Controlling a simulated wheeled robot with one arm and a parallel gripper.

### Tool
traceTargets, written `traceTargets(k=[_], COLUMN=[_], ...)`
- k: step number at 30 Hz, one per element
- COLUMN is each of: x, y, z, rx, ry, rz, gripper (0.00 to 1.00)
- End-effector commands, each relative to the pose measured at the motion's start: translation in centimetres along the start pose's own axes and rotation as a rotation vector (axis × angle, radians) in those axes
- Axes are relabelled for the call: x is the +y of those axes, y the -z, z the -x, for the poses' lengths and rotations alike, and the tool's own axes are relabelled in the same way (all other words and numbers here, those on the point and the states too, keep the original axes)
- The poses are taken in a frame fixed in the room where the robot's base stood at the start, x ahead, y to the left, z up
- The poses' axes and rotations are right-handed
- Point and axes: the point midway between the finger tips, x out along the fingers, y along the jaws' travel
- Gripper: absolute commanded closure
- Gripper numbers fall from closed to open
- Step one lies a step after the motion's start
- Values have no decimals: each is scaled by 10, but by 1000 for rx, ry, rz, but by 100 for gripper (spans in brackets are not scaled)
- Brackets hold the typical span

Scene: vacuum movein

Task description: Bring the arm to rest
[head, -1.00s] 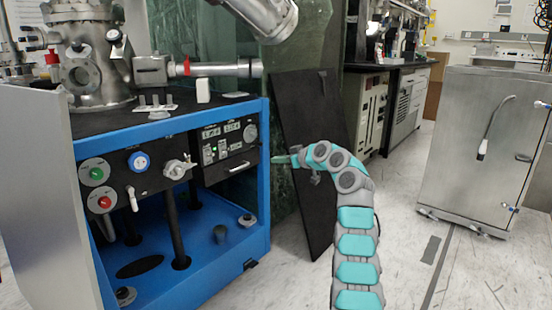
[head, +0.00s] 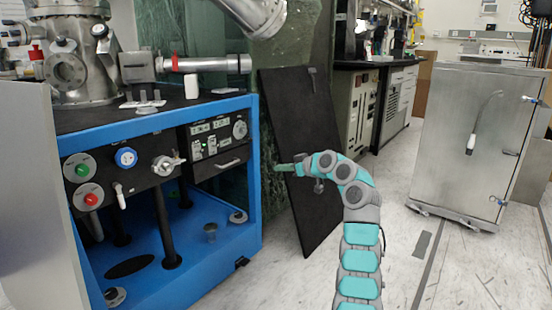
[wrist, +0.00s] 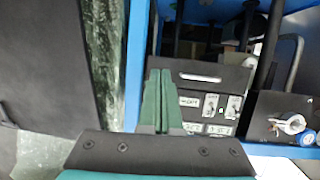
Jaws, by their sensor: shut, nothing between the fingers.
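My gripper (head: 285,167) points left in the head view, at the end of my arched grey and teal arm. Its two green fingers are pressed together with nothing between them. In the wrist view, the shut fingers (wrist: 158,95) stand before the blue-framed vacuum station, whose control panel (wrist: 210,100) appears upside down. In the head view, the fingertips are just right of the station's blue frame (head: 254,180), in front of a leaning black panel (head: 300,120). I cannot tell the exact gap to the frame.
The vacuum station's front has red and green buttons (head: 78,170) and a valve handle (head: 165,165). A steel cabinet (head: 465,140) stands at the right. The floor (head: 400,240) between my arm and the cabinet is clear.

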Motion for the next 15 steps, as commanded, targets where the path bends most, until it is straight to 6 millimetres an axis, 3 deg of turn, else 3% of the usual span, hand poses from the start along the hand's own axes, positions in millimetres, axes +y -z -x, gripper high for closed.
traceTargets(k=[6,15], x=[30,33], y=[28,51], z=[20,42], rx=[-21,-90], ry=[-22,-22], rz=[-175,-386], gripper=[100,100])
